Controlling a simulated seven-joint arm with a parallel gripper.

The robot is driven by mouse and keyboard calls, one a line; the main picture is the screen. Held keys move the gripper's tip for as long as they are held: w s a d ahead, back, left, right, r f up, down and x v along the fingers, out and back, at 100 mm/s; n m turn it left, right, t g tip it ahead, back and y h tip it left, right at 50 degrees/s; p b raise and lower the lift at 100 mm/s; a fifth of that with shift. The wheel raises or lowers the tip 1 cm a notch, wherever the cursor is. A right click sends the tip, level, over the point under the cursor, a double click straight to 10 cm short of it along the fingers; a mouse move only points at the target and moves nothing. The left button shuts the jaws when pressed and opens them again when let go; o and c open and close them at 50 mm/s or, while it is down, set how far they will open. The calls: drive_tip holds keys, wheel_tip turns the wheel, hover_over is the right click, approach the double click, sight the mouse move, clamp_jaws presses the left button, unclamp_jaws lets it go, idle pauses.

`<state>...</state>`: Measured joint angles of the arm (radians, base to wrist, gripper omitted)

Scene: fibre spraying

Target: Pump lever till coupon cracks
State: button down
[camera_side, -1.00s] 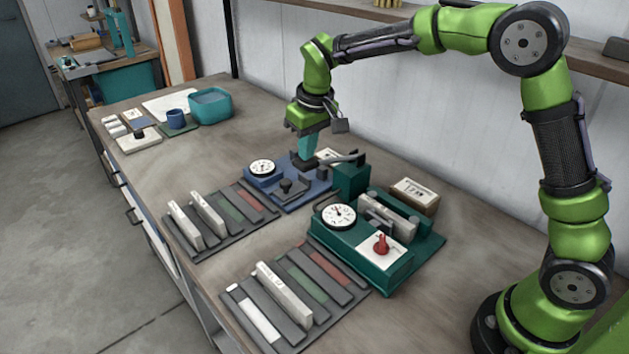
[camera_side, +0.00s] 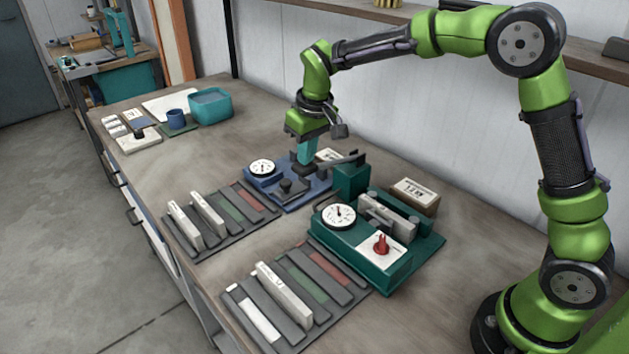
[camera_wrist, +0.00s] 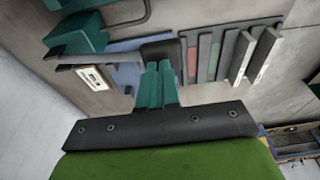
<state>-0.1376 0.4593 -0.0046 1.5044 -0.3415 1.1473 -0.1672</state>
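My gripper (camera_side: 305,158) has teal fingers pointing down, at a dark pad (camera_side: 303,167) over the blue press (camera_side: 300,196). In the wrist view the fingers (camera_wrist: 158,85) lie close together, with their tips at the dark pad (camera_wrist: 163,50). A dark lever bar (camera_side: 340,160) runs beside the gripper toward a green block (camera_side: 351,181). Whether the pad joins this bar is unclear. A grey coupon (camera_side: 388,214) lies across the green tester (camera_side: 360,258), with no visible crack. The tester has a white dial (camera_side: 339,216) and a red knob (camera_side: 381,244).
Two racks (camera_side: 235,232) (camera_side: 325,312) with upright pale coupons and coloured slots lie in front. The blue press has its own dial (camera_side: 262,167). A labelled box (camera_side: 414,196) stands behind the tester. A teal bin (camera_side: 210,106) and blue cup (camera_side: 177,118) stand far left.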

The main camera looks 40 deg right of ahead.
sight(308, 167)
drive_tip(key=x, duration=0.2)
drive_tip(key=s+x, duration=0.1)
drive_tip(key=x, duration=0.1)
drive_tip(key=shift+w+d+f, duration=0.1)
drive_tip(key=shift+d+f, duration=0.05)
drive_tip(key=shift+w+v, duration=0.2)
drive_tip(key=shift+v, duration=0.9)
drive_tip(key=shift+w+v, duration=0.25)
drive_tip(key=shift+v, duration=0.8)
drive_tip(key=shift+w+v, duration=0.2)
drive_tip(key=shift+v, duration=0.9)
drive_tip(key=shift+r, duration=0.25)
drive_tip(key=s+d+r+m+t+y, duration=0.1)
drive_tip(key=s+r, duration=0.3)
drive_tip(key=s, duration=0.3)
drive_tip(key=s+d+r+m+t, duration=0.1)
drive_tip(key=s+r, duration=0.3)
drive_tip(key=s, duration=0.3)
drive_tip(key=s+f+m+t+y, duration=0.1)
drive_tip(key=s+f+m+t, duration=0.1)
drive_tip(key=s, duration=1)
drive_tip(key=shift+d+f+t, duration=0.25)
drive_tip(key=shift+d+t, duration=0.05)
drive_tip(key=shift+t, duration=0.1)
